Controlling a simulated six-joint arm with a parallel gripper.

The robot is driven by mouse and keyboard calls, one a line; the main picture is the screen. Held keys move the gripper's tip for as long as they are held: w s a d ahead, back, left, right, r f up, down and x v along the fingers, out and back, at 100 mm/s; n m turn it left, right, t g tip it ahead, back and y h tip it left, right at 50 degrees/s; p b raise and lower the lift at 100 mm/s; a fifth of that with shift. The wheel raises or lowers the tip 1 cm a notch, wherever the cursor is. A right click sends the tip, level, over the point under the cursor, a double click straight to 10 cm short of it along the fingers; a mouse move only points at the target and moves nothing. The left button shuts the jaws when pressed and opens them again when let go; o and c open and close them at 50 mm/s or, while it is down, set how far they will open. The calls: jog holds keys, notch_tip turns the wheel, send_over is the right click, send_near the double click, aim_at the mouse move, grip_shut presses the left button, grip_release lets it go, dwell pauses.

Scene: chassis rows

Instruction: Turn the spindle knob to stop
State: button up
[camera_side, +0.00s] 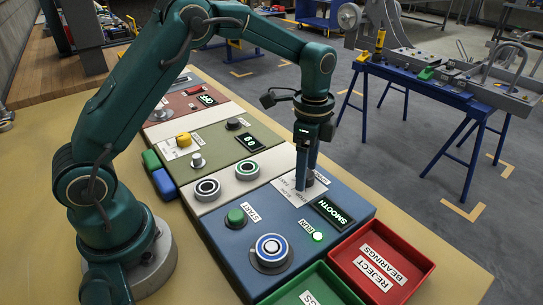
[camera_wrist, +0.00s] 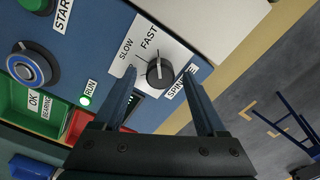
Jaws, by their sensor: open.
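The spindle knob (camera_wrist: 160,72) is a dark round knob on a white dial plate, beside the SPINDLE label, in the wrist view. Its pale pointer mark points roughly up the picture, near the FAST lettering. SLOW is printed to the left; no STOP mark is readable. My gripper (camera_wrist: 159,75) is open, its two blue fingertips on either side of the knob with gaps visible. In the side view my gripper (camera_side: 306,184) points down over the blue panel (camera_side: 215,235) at the dial plate, and its fingers hide the knob.
The display (camera_side: 332,212) reads SMOOTH and the RUN lamp (camera_side: 317,236) glows green. A green START button (camera_side: 235,216) and a blue-ringed bearing (camera_side: 271,248) are on the same panel. The red reject tray (camera_side: 381,265) and green tray (camera_side: 314,286) adjoin its front edge.

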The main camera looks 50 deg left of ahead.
grip_shut()
jog(key=shift+n, duration=0.3)
jog(key=n, duration=0.9)
jog(key=shift+r+n, duration=0.1)
jog(key=shift+n, duration=0.3)
jog(key=n, duration=0.4)
jog(key=shift+n, duration=2.8)
